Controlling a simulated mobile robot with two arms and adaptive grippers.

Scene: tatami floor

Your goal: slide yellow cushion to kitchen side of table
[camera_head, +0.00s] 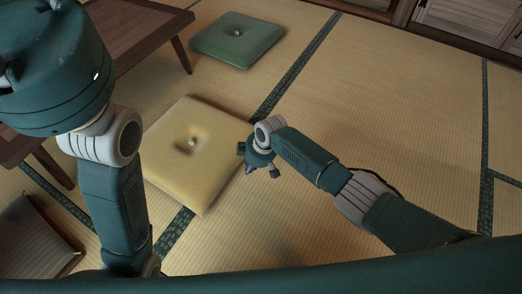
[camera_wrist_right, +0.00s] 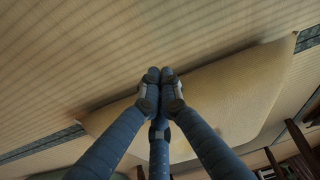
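The yellow cushion (camera_head: 207,170) lies flat on the tatami in the head view, with a dimple in its middle and its near-left part hidden behind my left arm. The low wooden table (camera_head: 130,32) is up and to the left of it, partly hidden by the same arm. My right gripper (camera_head: 258,171) is low at the cushion's right edge, fingers pointing down. In the right wrist view the cushion (camera_wrist_right: 235,95) lies behind the fingers, whose tips are together with nothing between them. Whether they touch the cushion I cannot tell. My left gripper is not in view.
A green cushion (camera_head: 238,40) lies beyond the yellow one, close to a table leg. A dark-edged brown item (camera_head: 37,238) is at the lower left. Cabinets (camera_head: 470,22) line the upper right. The tatami (camera_head: 400,120) to the right is clear.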

